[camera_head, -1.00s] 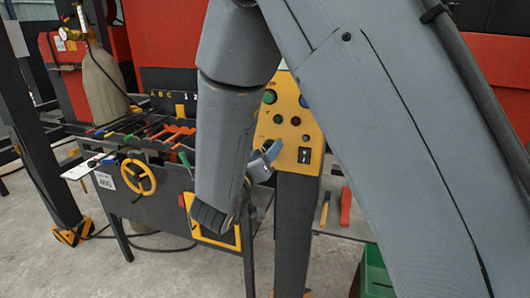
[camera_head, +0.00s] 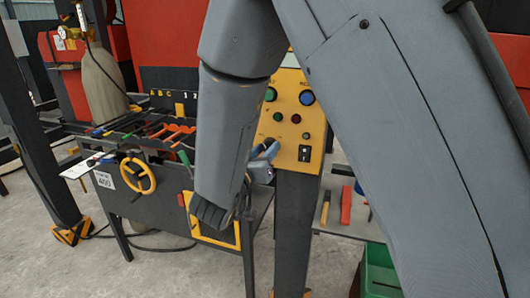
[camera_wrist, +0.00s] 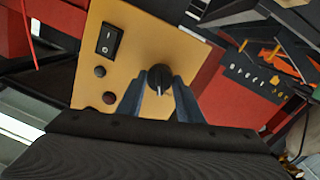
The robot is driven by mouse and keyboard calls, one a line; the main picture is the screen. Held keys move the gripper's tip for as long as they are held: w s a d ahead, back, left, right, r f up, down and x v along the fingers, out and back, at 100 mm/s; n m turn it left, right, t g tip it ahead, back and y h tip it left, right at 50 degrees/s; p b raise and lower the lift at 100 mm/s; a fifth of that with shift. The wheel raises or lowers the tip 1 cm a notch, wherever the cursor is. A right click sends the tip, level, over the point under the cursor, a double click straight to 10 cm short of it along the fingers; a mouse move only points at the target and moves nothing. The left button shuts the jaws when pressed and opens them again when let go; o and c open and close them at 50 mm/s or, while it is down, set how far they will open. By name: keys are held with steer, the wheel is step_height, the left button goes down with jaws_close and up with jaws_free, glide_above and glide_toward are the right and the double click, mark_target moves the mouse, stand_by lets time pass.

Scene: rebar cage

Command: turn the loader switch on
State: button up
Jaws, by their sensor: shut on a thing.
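A yellow control panel (camera_head: 314,131) stands on a dark post in the head view. A black rotary knob (camera_wrist: 159,76) is on this panel in the wrist view, with a pale pointer line on it. My gripper (camera_wrist: 160,88) is shut on the knob, one finger on each side. In the head view my gripper (camera_head: 268,150) is at the panel's lower left, and the knob is mostly hidden there. A black rocker switch (camera_head: 305,153) is to its right; it also shows in the wrist view (camera_wrist: 107,40). I cannot read which control is the loader switch.
Green (camera_head: 270,95), blue (camera_head: 307,97) and red (camera_head: 294,118) buttons sit higher on the panel. A bench with a yellow handwheel (camera_head: 138,177) and tools stands left. A low shelf with a red tool (camera_head: 346,205) and a green bin (camera_head: 378,272) are right.

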steer(key=m+b, duration=0.1)
steer(key=m, duration=0.2)
steer(key=shift+m, duration=0.4)
steer(key=m+b, duration=0.2)
steer(key=m, duration=0.1)
steer(key=shift+d+m+y+b, duration=0.1)
steer(key=shift+m+y+b, duration=0.25)
steer(key=shift+m+b, duration=1.2)
steer(key=shift+d+m+y+b, duration=0.1)
steer(key=shift+m+y+b, duration=0.25)
steer(key=shift+m+b, duration=1.15)
steer(key=shift+s+m, duration=0.1)
steer(key=shift+m, duration=0.45)
steer(key=o, duration=1)
steer(key=shift+r, duration=0.1)
steer(key=shift+o, duration=0.2)
steer(key=shift+s+a, duration=0.1)
